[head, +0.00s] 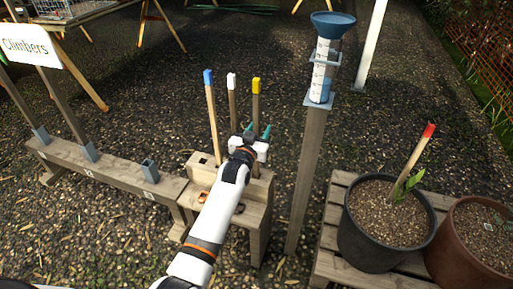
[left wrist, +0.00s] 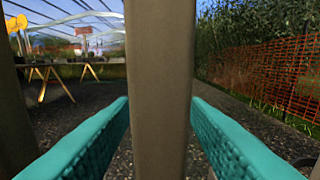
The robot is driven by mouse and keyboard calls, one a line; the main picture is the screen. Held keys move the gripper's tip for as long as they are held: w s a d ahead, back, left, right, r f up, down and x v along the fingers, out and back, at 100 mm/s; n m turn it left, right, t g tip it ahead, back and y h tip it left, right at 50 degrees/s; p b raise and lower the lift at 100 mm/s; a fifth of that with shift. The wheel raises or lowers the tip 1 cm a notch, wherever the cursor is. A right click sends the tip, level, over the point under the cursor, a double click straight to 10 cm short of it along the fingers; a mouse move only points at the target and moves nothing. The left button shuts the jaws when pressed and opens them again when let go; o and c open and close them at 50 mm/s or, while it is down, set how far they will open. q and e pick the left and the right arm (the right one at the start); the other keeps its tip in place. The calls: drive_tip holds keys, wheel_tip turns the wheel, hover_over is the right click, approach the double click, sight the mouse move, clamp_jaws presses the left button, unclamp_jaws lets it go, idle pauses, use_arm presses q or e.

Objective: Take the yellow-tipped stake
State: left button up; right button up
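The yellow-tipped stake (head: 256,104) stands upright at the right end of a row of three in a wooden stand (head: 261,193). The white-tipped stake (head: 232,95) and blue-tipped stake (head: 212,115) stand to its left. My left gripper (head: 258,131) is at the yellow-tipped stake, low on its visible length, with its teal fingers apart on either side. In the left wrist view a brown stake shaft (left wrist: 160,90) fills the middle between the open fingers, with gaps beside it; its tip is out of that view. My right gripper is not in view.
A post with a blue-funnelled rain gauge (head: 321,75) stands close to the right. A slatted bench (head: 333,215) holds a black pot (head: 364,240) with a red-tipped stake (head: 412,152). A low rail with sockets (head: 120,177) and a "Climbers" sign (head: 28,45) are at left.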

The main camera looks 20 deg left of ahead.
use_arm(q)
clamp_jaws()
drive_tip(key=shift+r, duration=0.1)
